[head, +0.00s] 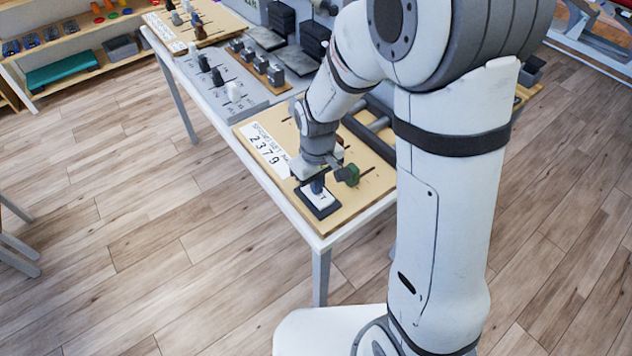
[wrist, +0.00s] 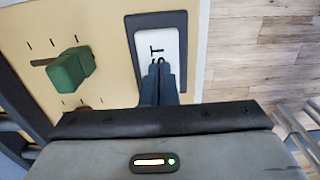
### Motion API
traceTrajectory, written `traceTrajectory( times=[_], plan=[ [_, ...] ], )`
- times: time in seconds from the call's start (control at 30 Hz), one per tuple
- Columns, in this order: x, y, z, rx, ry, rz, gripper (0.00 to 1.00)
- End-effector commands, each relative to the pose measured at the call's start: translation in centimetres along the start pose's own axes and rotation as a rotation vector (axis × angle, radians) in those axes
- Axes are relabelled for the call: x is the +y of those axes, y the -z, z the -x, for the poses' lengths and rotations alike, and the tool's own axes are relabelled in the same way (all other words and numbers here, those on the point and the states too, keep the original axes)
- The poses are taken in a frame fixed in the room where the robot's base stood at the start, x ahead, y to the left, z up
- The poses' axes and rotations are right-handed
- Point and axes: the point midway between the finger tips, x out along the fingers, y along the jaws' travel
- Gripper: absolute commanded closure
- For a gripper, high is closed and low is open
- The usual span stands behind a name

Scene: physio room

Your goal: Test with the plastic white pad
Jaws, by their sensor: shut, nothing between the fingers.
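The white pad (head: 318,197) sits in a dark frame at the near corner of a wooden board on the table. In the wrist view the white pad (wrist: 171,45) bears dark lettering, partly covered by my fingers. My gripper (wrist: 159,66) is shut and empty, its fingertips over the pad's lettering. In the head view my gripper (head: 317,187) points down at the pad. I cannot tell whether the tips touch it or hover just above.
A green knob (wrist: 71,69) stands on the wooden board (wrist: 107,88) beside the pad, close to my gripper. A label with 2379 (head: 264,148) lies on the board. Boards with sliders and blocks (head: 257,66) fill the table behind. Wooden floor (head: 150,215) lies open at left.

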Motion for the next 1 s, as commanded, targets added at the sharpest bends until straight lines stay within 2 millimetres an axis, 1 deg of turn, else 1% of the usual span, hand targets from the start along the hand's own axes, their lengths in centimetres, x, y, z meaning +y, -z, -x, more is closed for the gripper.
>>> traceTrajectory(
  times=[0.03,0.1,0.43,0.53,0.67,0.83,0.87,1.0],
  plan=[
    [0.0,-0.1,-1.1,-0.002,0.0,0.0,1.0],
    [0.0,-0.1,-1.6,-0.002,0.001,0.0,1.0],
    [-0.1,-0.3,-1.9,-0.011,0.003,-0.001,1.0],
    [-0.1,-0.3,-1.5,-0.009,0.003,-0.001,1.0],
    [-0.1,-0.4,0.4,-0.002,0.001,-0.001,1.0],
    [0.0,-0.3,4.5,0.02,-0.006,-0.003,1.0],
    [0.0,-0.2,4.8,0.025,-0.008,-0.003,1.0],
    [0.0,-0.1,8.1,0.027,-0.008,-0.003,1.0]
  ],
)
